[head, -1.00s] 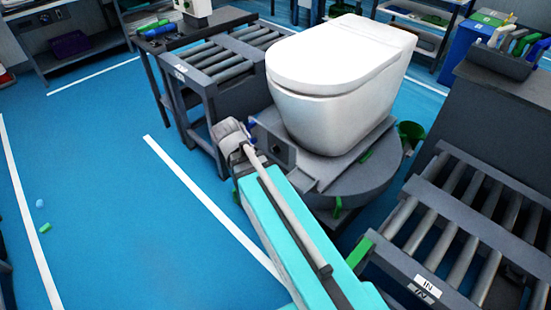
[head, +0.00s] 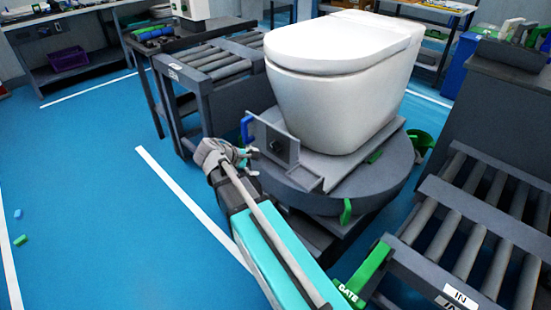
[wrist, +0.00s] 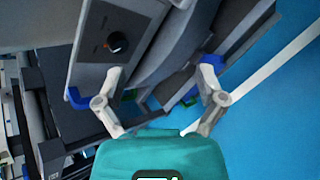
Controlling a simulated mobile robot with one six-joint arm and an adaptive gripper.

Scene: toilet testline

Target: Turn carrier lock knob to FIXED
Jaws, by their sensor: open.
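The carrier lock knob (wrist: 117,42) is a round black knob with a light mark, on a grey panel in the upper left of the wrist view. The mark's setting is too small to read. In the head view the knob (head: 277,147) is a dark spot on the upright panel (head: 262,136) of the carrier, below the white toilet (head: 335,85). My gripper (wrist: 161,72) is open and empty. The knob lies ahead of it, up and left, near the left finger in the picture. In the head view my gripper (head: 246,158) is just left of and below the knob, apparently apart from it.
A blue handle (head: 246,130) stands at the panel's left edge. The carrier rests on a round turntable (head: 350,195) with green tabs. Roller conveyors stand behind left and at right, the right one with a green gate (head: 362,275). The blue floor at left is mostly clear.

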